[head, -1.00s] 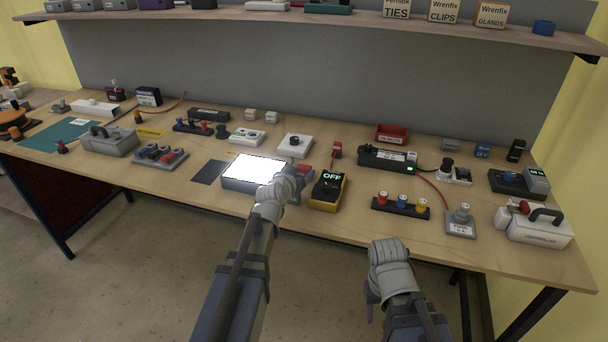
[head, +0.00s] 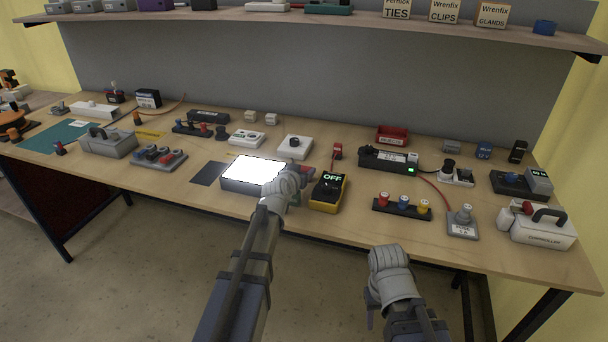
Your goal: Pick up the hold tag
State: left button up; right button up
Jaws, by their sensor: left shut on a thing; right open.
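My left gripper (head: 291,175) is at the right end of the lit white lightbox (head: 252,171) in the head view. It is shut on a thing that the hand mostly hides. A small reddish sliver (head: 308,172) shows just beyond the fingers; it looks like the hold tag, but no lettering can be read. Whether it is clear of the surface under it cannot be told. My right gripper (head: 386,256) is open and empty, in front of the table's front edge.
A yellow meter reading OFF (head: 328,191) stands close to the right of my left gripper. A white box with a dark knob (head: 295,147) is behind it. The table's front strip is mostly clear.

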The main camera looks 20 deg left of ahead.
pick_arm(q)
jog(key=shift+c, duration=1.3)
notch_tip(320, 180, up, 10)
jog(key=p, duration=1)
jog(key=shift+r, duration=0.1)
notch_tip(320, 180, up, 5)
jog(key=p, duration=0.5)
